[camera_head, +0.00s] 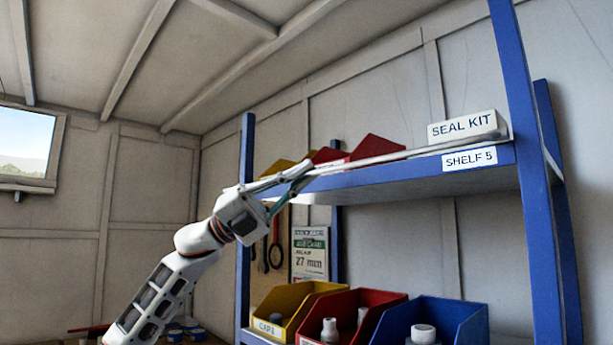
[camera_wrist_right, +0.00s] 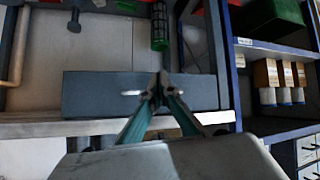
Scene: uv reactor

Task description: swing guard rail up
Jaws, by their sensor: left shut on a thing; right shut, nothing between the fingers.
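The guard rail (camera_head: 400,154) is a thin grey bar along the front of the upper blue shelf (camera_head: 420,174). It slopes gently down from the right post towards the left, where it meets my left gripper (camera_head: 303,171). That gripper is shut on the rail near its left end; its fingers partly hide the contact. My right gripper (camera_wrist_right: 160,84) shows only in the right wrist view. Its fingertips are together with nothing between them, in front of a dark grey block or panel.
Yellow (camera_head: 291,300), red (camera_head: 345,310) and blue (camera_head: 465,316) bins stand below. Blue posts (camera_head: 527,170) frame the shelf. Shelved boxes (camera_wrist_right: 265,75) show in the wrist view.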

